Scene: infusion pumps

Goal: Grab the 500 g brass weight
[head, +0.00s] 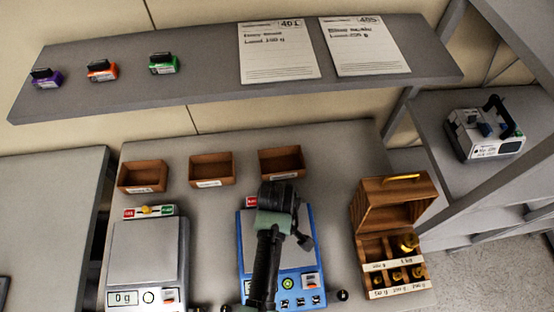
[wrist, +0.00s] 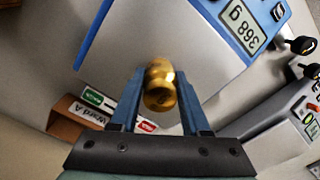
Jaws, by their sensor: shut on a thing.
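My gripper (wrist: 158,96) is shut on a brass weight (wrist: 160,88), a small knobbed gold cylinder held between the two blue fingertips. Any mark on the weight is not readable. In the head view my gripper (head: 275,197) is over the blue scale (head: 244,237), and the arm hides the weight there. The white pan of the blue scale lies behind the weight in the wrist view; whether the weight touches it I cannot tell. The blue scale's display (wrist: 243,24) shows a figure. An open wooden weight box (head: 398,205) stands at the right with several other brass weights in it.
A grey scale (head: 147,250) reading 0 g stands left of the blue one. Three wooden bins (head: 212,168) line the table's back. The shelf (head: 205,88) above carries three small coloured devices and two paper cards. A white pump-like device (head: 485,133) sits at right.

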